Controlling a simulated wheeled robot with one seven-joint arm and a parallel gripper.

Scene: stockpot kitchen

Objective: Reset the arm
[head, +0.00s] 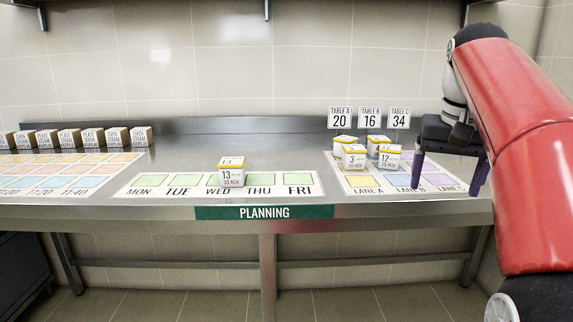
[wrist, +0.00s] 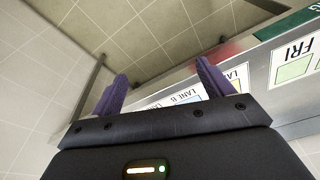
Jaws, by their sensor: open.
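My gripper (head: 446,178) is open and empty at the right end of the steel counter, with its purple fingers pointing down near the lane mat (head: 363,181). In the wrist view my gripper (wrist: 160,85) shows both fingers spread apart with nothing between them. My red arm comes in from the right edge of the head view. Part of the lane mat is hidden behind the fingers.
Several numbered blocks (head: 353,156) stand on the lane mat, left of my gripper, below table signs (head: 369,117). A block marked 13 (head: 231,172) stands on the weekday mat (head: 284,190). Several blocks (head: 70,138) line the left back. The steel counter (head: 290,128) is bare behind the weekday mat.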

